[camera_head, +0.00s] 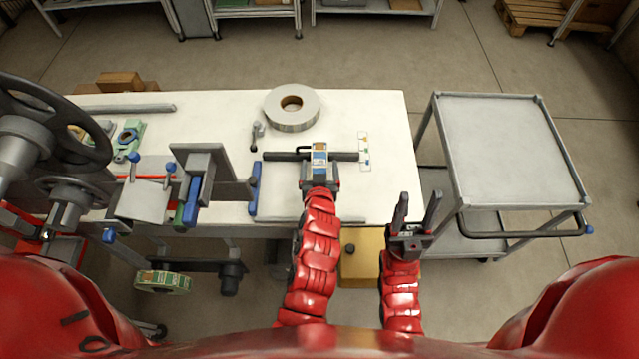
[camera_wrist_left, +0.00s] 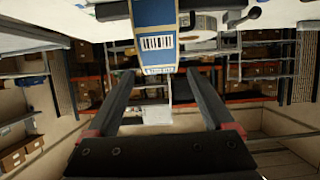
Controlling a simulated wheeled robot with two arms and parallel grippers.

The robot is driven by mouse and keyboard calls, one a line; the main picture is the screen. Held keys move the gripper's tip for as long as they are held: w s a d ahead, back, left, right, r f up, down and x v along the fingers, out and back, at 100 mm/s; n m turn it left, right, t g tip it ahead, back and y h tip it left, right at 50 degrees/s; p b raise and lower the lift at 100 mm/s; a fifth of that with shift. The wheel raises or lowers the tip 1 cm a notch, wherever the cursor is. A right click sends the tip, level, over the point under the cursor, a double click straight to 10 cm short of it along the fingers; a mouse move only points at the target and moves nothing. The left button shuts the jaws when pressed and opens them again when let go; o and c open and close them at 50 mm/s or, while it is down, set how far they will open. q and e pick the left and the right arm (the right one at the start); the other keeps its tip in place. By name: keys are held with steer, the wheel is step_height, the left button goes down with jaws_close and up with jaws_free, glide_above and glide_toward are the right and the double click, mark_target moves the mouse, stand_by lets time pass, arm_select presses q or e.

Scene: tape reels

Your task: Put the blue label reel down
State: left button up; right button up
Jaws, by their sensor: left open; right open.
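The blue label reel (camera_head: 319,151) shows as a narrow blue and white labelled face on the white table, just beyond my left gripper (camera_head: 319,174). In the left wrist view its blue face with a barcode (camera_wrist_left: 156,40) is at the top centre. The two fingers of my left gripper (camera_wrist_left: 159,73) are spread apart below that face. I cannot tell whether their tips touch the reel. My right gripper (camera_head: 416,212) is open and empty, with fingers pointing away from me, off the table's right front corner.
A large white reel (camera_head: 308,117) lies on the table (camera_head: 386,125) behind. A dark bar (camera_head: 345,156) runs beside the label reel, with a small label card (camera_head: 364,150) at its right end. A handwheel machine (camera_head: 100,130) fills the left. A grey trolley (camera_head: 510,150) stands right.

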arm_select(q)
steer(key=b+v, duration=0.2)
steer(key=v, duration=0.7)
steer(key=shift+s, duration=0.1)
stand_by(0.3)
